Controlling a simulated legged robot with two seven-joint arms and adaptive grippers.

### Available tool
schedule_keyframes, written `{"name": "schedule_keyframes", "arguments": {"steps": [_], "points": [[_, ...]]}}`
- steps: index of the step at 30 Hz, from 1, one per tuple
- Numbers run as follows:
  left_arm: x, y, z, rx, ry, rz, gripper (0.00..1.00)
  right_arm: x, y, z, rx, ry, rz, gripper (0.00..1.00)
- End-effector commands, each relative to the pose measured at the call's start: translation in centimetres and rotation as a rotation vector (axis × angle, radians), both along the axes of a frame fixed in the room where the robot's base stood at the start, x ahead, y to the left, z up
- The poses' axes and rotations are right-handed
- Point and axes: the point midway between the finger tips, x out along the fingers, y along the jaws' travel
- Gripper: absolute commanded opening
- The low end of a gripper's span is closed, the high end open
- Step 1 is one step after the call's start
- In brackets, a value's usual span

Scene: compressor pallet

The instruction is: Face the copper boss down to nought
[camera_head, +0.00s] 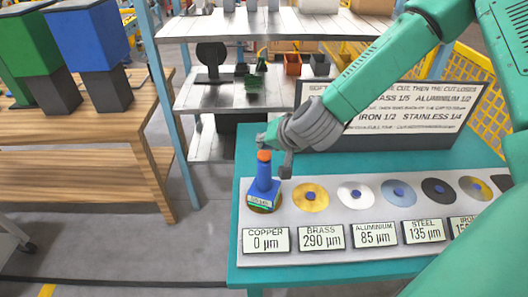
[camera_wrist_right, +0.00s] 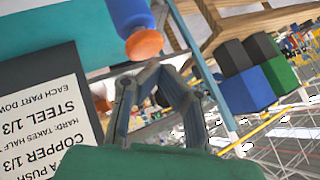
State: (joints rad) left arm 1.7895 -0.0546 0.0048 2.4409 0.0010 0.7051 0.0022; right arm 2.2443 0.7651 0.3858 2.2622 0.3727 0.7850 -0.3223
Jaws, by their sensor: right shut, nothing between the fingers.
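The copper boss (camera_head: 265,210) is at the left end of the light plate, mostly hidden under a blue facing tool (camera_head: 263,185) with an orange knob. The tool stands upright on it; the small display on its base is too small to read. The copper card (camera_head: 266,240) reads 0 µm. My right gripper (camera_head: 277,155) is shut and empty, close by the knob at its upper right. In the right wrist view, the shut fingertips (camera_wrist_right: 150,74) are near the orange knob (camera_wrist_right: 144,44), with a gap visible. My left gripper is out of view.
Brass (camera_head: 310,197), aluminium (camera_head: 356,194) and steel (camera_head: 398,193) discs run rightward; their cards read 290, 85 and 135 µm. A sign board (camera_head: 390,115) stands behind. Shelves (camera_head: 240,95) and a wooden bench (camera_head: 90,150) are at back and left.

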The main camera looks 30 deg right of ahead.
Motion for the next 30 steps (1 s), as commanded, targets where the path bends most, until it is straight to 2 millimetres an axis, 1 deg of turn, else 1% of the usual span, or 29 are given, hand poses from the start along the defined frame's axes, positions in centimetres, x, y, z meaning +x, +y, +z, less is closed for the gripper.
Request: {"name": "schedule_keyframes", "arguments": {"steps": [5, 18, 30], "points": [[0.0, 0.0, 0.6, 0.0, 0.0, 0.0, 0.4, 0.0, 0.1, 0.7, -0.001, 0.0, 0.001, 0.0], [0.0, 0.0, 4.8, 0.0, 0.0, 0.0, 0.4, 0.0, 0.0, 5.0, 0.0, -0.001, 0.001, 0.0], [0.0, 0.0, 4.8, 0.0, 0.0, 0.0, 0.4, 0.0, 0.0, 5.0, 0.001, -0.001, 0.001, 0.0]]}}
